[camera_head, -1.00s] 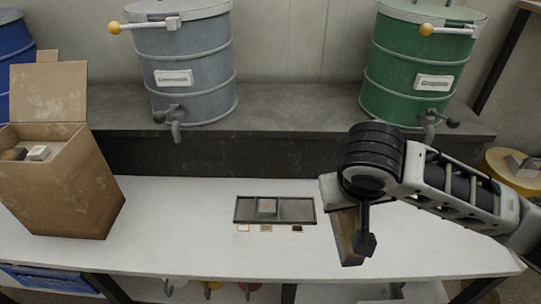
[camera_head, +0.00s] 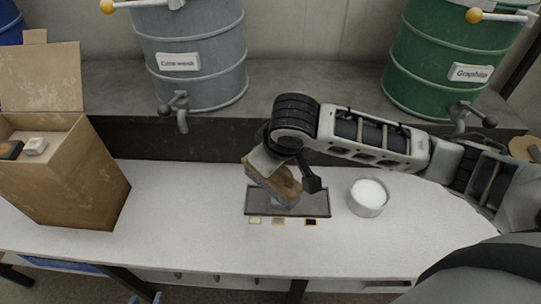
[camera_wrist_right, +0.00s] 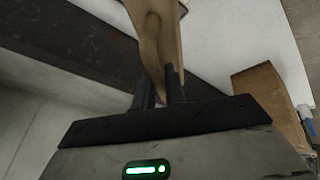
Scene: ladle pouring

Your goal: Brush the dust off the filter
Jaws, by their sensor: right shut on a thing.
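My right gripper (camera_head: 268,160), on the arm that comes in from the right, is shut on a wooden brush (camera_head: 276,181). In the right wrist view, the fingers (camera_wrist_right: 160,92) close on its wooden part (camera_wrist_right: 158,35). The brush is tilted over a dark shallow tray (camera_head: 316,204) on the white table. A small grey block, probably the filter, shows partly under the brush; the brush and gripper hide most of it. I cannot tell whether the bristles touch it. My left gripper is not in view.
An open cardboard box (camera_head: 75,185) stands at left. Grey (camera_head: 190,55) and green (camera_head: 440,60) drums stand on the shelf behind. The front table is clear.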

